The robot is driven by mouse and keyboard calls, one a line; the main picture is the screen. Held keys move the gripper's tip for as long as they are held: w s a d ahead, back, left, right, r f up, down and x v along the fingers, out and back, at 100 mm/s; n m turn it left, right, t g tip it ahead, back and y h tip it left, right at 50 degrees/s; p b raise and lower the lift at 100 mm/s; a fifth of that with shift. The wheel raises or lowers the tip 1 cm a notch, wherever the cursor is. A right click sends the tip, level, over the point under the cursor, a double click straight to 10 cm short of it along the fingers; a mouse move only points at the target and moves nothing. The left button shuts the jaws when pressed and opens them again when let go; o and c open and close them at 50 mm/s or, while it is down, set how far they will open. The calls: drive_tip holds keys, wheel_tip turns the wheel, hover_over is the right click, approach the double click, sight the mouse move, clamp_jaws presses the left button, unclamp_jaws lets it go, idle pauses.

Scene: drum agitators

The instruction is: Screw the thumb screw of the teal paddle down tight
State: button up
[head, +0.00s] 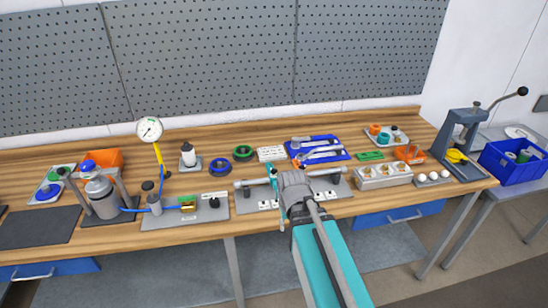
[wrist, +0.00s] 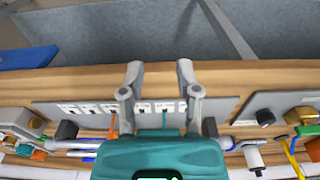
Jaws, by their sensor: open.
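The teal paddle (head: 273,183) hangs on a grey horizontal shaft (head: 252,182) above a grey plate with white labels. It stands just left of my gripper (head: 293,184) in the head view. In the wrist view my gripper (wrist: 158,72) has its two fingers spread, with nothing held between them. A thin teal piece (wrist: 182,108), probably the same paddle, shows near the right finger. An orange piece (wrist: 113,126) shows beside the left finger. I cannot make out the thumb screw; the paddle's upper part is hidden by my gripper or too small to tell.
The labelled plate (wrist: 75,112) lies under the fingers near the bench's front edge. Left of the shaft stand a dial gauge (head: 150,130) and a grey pot (head: 103,195). A blue tray of tools (head: 335,157) lies behind, a grey block (head: 383,178) to the right.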

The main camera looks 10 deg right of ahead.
drive_tip(key=w+r+n+p, duration=0.1)
drive_tip(key=w+r+p, duration=0.2)
drive_tip(key=r+p, duration=0.8)
wheel_tip(320, 180, up, 6)
drive_tip(key=n+p, duration=0.5)
drive_tip(key=n, duration=0.5)
hover_over(274, 171)
drive_tip(key=shift+w+r+g, duration=0.15)
drive_tip(key=shift+w+g, duration=0.1)
drive_tip(key=shift+g, duration=0.05)
drive_tip(key=shift+f, duration=0.2)
wheel_tip(274, 171, down, 13)
drive_tip(key=b, duration=1.4)
drive_tip(key=shift+f, duration=0.2)
clamp_jaws()
